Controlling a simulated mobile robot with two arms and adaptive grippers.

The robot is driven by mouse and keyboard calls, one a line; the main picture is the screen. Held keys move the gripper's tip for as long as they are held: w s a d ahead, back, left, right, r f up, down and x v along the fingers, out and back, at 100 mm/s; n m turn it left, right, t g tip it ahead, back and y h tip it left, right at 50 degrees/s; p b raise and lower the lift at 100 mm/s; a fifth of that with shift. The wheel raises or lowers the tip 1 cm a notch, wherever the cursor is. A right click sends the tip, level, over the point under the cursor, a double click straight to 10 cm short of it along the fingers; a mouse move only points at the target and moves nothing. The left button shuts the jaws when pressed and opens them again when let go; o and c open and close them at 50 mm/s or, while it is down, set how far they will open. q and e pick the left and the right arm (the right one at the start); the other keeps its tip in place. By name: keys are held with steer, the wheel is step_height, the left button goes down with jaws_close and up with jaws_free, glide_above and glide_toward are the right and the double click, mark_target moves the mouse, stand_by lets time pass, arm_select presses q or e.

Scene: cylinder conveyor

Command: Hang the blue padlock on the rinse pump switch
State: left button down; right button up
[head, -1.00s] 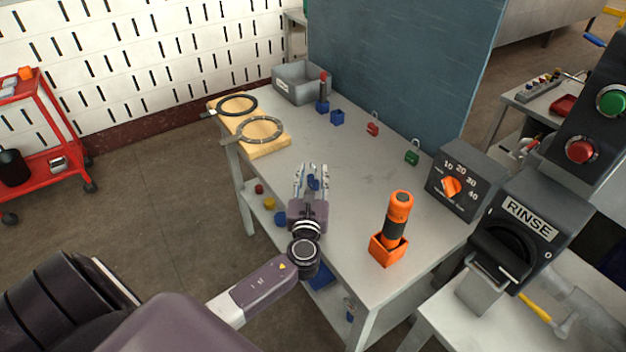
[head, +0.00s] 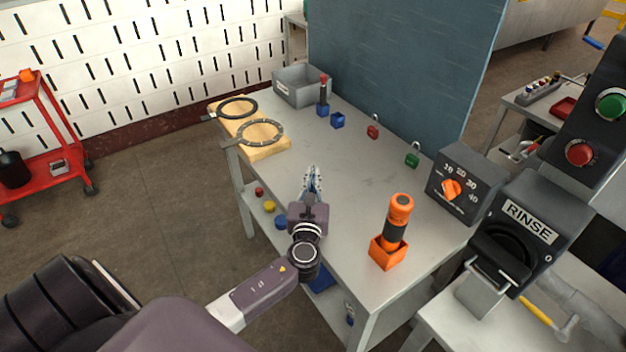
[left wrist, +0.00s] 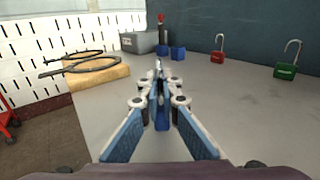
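My left gripper (head: 312,182) is over the near-left part of the grey table, with its fingers drawn together. In the left wrist view, the blue padlock (left wrist: 162,120) shows as a blue body between the fingers, with grey metal above it; the fingers hide most of it. The rinse pump switch (head: 510,245) is a dark box with a RINSE label and a black front part, at the right of the head view, well away from my left gripper. My right gripper is not in view.
On the table (head: 340,215) stand an orange holder with an orange-and-black tool (head: 397,225), a dial box (head: 465,185), a green padlock (head: 412,160), a red padlock (head: 373,132), a blue block (head: 337,120) and a grey bin (head: 298,85). A blue-grey panel (head: 395,75) rises behind.

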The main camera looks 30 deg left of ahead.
arm_select(q)
step_height(320, 180, up, 20)
steer(key=p, duration=0.3)
stand_by(0.8)
